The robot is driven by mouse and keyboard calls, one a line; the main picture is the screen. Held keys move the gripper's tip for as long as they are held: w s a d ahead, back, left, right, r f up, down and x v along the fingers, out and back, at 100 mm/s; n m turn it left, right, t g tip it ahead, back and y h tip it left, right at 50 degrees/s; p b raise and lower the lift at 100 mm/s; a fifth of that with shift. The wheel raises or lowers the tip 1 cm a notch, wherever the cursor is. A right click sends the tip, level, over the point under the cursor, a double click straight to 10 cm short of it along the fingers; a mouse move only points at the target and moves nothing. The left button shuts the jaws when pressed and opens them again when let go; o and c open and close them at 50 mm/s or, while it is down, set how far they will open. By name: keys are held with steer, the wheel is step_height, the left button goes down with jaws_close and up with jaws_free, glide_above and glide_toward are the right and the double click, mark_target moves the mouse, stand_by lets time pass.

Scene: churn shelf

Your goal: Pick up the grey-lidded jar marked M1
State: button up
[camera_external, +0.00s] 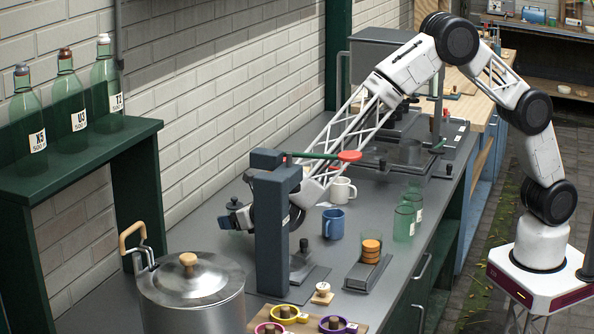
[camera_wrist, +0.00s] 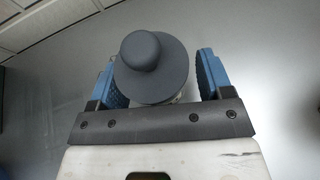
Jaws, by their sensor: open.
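A round dark grey lid with a ball knob (camera_wrist: 148,60) fills the space between the fingers of my gripper (camera_wrist: 158,78) in the wrist view. A little of a pale body shows under the lid; the rest is hidden, and no M1 mark is readable. My gripper is open, with one blue-padded finger on each side of the lid. The left finger looks very close to the lid, and a gap shows at the right finger.
A thick grey post stand (camera_external: 271,240) stands in front of my gripper. A steel pot (camera_external: 192,290) is at the front left. A blue mug (camera_external: 333,223), a white mug (camera_external: 342,190) and green glasses (camera_external: 403,224) stand to the right. Labelled bottles (camera_external: 108,90) stand on a green shelf (camera_external: 75,160).

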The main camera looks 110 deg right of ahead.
mark_target(237, 205)
steer(key=c, duration=1.1)
steer(key=shift+r, duration=0.15)
steer(key=shift+r, duration=1.5)
steer(key=shift+s+r, duration=0.15)
steer(key=shift+s, duration=0.1)
steer(key=s+a, duration=0.1)
steer(key=s, duration=0.4)
steer(key=s+a+r, duration=0.1)
steer(key=s, duration=0.4)
steer(key=s+a, duration=0.1)
steer(key=s, duration=0.4)
steer(key=shift+a+r, duration=0.2)
steer(key=shift+a, duration=0.15)
